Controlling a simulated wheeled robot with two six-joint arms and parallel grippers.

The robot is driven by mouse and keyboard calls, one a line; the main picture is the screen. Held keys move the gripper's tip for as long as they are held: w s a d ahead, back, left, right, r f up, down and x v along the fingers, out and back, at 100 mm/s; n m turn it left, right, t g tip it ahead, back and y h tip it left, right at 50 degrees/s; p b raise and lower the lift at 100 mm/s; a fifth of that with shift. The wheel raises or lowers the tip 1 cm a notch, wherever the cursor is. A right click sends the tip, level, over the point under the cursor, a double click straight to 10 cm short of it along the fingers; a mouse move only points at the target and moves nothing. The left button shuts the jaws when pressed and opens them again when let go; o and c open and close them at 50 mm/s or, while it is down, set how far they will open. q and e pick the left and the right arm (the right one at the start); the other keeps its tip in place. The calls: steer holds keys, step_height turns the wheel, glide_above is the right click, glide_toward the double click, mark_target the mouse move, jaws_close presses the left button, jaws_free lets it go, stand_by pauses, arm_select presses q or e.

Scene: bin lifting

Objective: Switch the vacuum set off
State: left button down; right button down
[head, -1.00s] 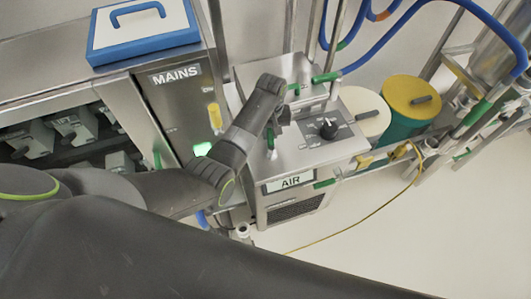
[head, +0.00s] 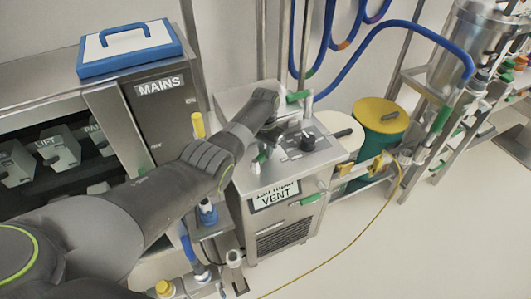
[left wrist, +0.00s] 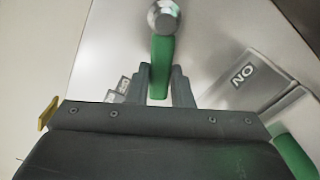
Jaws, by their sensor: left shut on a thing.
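A steel unit (head: 236,105) with a dark knob (head: 308,141) on top stands in the middle of the head view. Its front label (head: 277,196) reads VENT on the lower line; the upper line is unclear. My left gripper (head: 268,137) is over the unit's top, left of the knob, its fingertips partly hidden. In the left wrist view, the left gripper (left wrist: 163,88) is shut on a green handle (left wrist: 162,62) with a round metal end. A plate (left wrist: 243,75) to the right reads NO as seen from there. My right gripper is not in view.
A MAINS cabinet (head: 165,112) with a yellow handle (head: 197,125) stands left of the unit. Drums (head: 382,116), blue hoses (head: 372,35) and a steel rack stand to the right. A yellow cable (head: 345,250) crosses the clear floor.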

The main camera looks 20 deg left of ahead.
arm_select(q)
steer(key=m, duration=0.1)
steer(key=d+m+p, duration=0.1)
steer(key=shift+s+d+r+m, duration=0.1)
steer(key=shift+s+r+m, duration=0.1)
steer(key=shift+s+m, duration=0.1)
steer(key=shift+s+d+f+m+p, duration=0.1)
steer(key=shift+s+d+m+p, duration=0.15)
steer(key=shift+m+p, duration=0.3)
steer(key=shift+s+d+f+m+p, duration=0.1)
steer(key=shift+d+m+p, duration=0.2)
steer(key=shift+m, duration=0.45)
steer(key=c, duration=1.3)
jaws_free()
steer(key=shift+a+r, duration=0.1)
steer(key=shift+r, duration=0.45)
step_height(320, 180, up, 16)
steer(key=shift+r+b, duration=0.15)
steer(key=shift+b, duration=0.35)
